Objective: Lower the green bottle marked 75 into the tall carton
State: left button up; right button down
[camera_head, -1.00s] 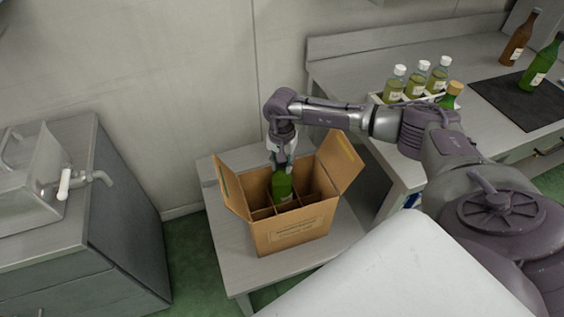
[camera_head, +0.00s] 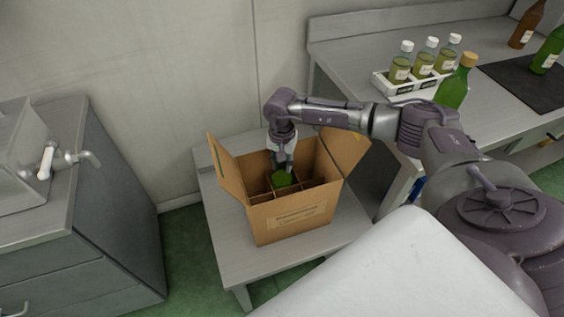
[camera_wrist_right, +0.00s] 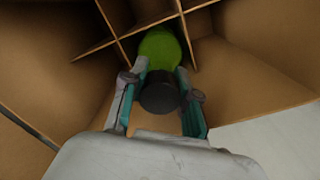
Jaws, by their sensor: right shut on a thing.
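The tall carton (camera_head: 291,222) stands open on a low grey table, with its side flaps up and cardboard dividers inside. A green bottle (camera_head: 283,180) is partly down in one of its compartments. Its mark cannot be read here. My right gripper (camera_head: 283,163) is over the carton and shut on the bottle's neck. In the right wrist view the dark cap (camera_wrist_right: 160,92) is between the fingers, and the green body (camera_wrist_right: 160,47) goes down beside the dividers (camera_wrist_right: 150,22). The bottle's lower part is hidden by the carton. My left gripper is not in view.
On the bench (camera_head: 345,62) at the right, a white tray (camera_head: 392,88) holds several small bottles. A green bottle with a tan cap (camera_head: 457,84) stands beside it. A dark mat (camera_head: 520,82) and other bottles are farther right. A metal cabinet (camera_head: 110,215) with a tap stands at the left.

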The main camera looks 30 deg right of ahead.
jog(key=c, duration=0.8)
grip_release()
jog(key=shift+r, duration=0.1)
notch_tip(320, 180, up, 12)
jog(key=shift+f, duration=0.1)
